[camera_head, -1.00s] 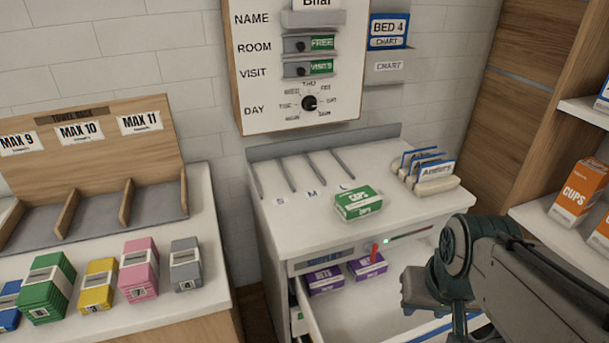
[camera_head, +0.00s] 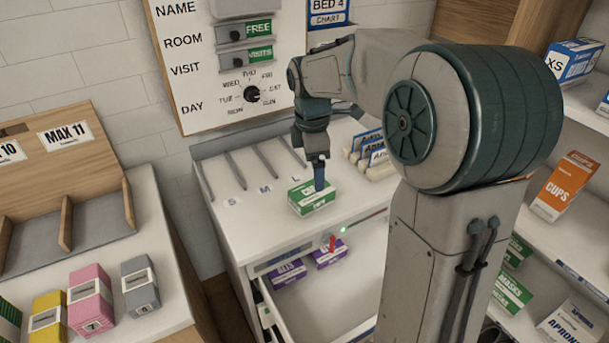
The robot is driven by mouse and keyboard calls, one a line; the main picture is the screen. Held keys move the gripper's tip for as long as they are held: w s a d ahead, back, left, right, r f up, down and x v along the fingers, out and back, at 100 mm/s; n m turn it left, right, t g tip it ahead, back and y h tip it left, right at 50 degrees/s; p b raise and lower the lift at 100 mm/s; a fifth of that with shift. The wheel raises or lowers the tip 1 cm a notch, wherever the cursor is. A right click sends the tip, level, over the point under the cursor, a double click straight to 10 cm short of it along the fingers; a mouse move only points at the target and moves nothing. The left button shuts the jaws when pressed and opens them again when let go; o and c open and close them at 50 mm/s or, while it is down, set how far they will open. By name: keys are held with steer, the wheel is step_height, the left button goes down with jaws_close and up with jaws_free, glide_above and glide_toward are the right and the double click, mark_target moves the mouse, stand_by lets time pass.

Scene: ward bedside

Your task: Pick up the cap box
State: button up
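The cap box (camera_head: 308,200), a green and white carton with small white lettering, lies on the white top of the drawer cabinet (camera_head: 250,228), in front of the S, M and L dividers. My gripper (camera_head: 319,178) points down at the box's right part from above. A dark blue finger overlaps the box in the picture. The far finger and any contact are hidden, so I cannot tell whether the gripper is open or shut on the box.
An open drawer (camera_head: 318,305) below holds purple boxes (camera_head: 288,272). File cards (camera_head: 371,150) stand right of the cap box. A red-handled item (camera_head: 332,242) is at the cabinet's front edge. Shelves with an orange cups box (camera_head: 566,187) are at right.

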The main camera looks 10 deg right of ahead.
steer(key=w+n+p, duration=0.1)
steer(key=w+n, duration=0.3)
steer(key=w, duration=0.2)
steer(key=n, duration=0.1)
glide_above(312, 190)
steer(key=shift+g+y, duration=0.3)
step_height(312, 190, down, 9)
steer(key=shift+w+a+r+p, duration=0.1)
steer(key=shift+w+a+p, duration=0.05)
steer(key=shift+p, duration=0.25)
steer(key=shift+f+p, duration=0.75)
steer(key=shift+f, duration=2.05)
steer(key=c, duration=1.1)
